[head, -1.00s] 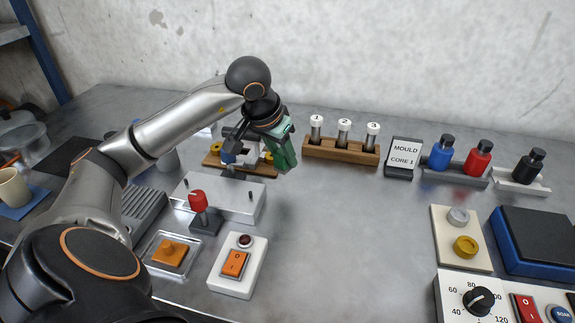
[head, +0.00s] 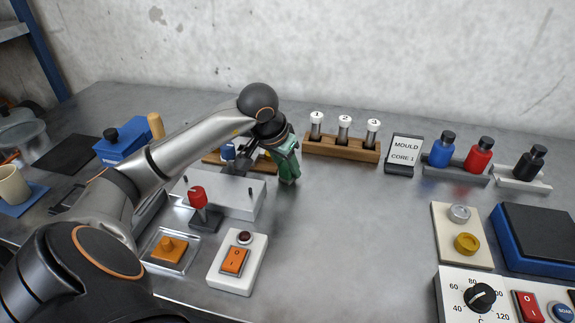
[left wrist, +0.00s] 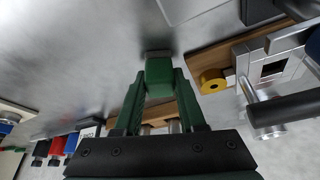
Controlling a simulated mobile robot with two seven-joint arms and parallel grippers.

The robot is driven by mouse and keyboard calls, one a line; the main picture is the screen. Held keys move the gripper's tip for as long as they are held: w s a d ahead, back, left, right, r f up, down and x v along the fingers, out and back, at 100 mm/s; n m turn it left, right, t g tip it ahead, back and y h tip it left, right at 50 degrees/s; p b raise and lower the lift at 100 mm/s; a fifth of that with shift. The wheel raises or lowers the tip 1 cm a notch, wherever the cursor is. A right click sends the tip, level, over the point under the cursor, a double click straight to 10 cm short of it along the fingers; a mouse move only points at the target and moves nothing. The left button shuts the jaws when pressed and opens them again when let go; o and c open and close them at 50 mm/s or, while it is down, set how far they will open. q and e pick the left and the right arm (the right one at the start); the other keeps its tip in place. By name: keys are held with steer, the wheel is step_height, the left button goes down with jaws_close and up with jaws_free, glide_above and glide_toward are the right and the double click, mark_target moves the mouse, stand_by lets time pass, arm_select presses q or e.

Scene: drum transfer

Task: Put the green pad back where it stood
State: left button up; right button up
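My left gripper (head: 287,170) points down over the bare table, just right of the wooden stand with brass rollers. In the left wrist view its dark green fingers (left wrist: 160,95) close on a green block at their tips, which I take to be the green pad (left wrist: 159,76). The pad sits between both fingers, low over the grey tabletop. I cannot tell whether it touches the table. In the head view the pad is hard to separate from the green fingers. My right gripper is not in view.
The roller stand (head: 212,159) is left of the gripper, partly hidden by my arm. A wooden rack (head: 342,147) with numbered tubes stands to the right. A grey metal box (head: 232,205) and a red-knobbed lever (head: 198,198) are nearer. The table's middle is clear.

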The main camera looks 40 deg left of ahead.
arm_select(q)
steer(key=o, duration=0.4)
steer(key=shift+r+p, duration=0.2)
steer(key=shift+p, duration=0.1)
steer(key=p+v, duration=0.1)
steer(key=v, duration=1.1)
steer(key=shift+d, duration=0.1)
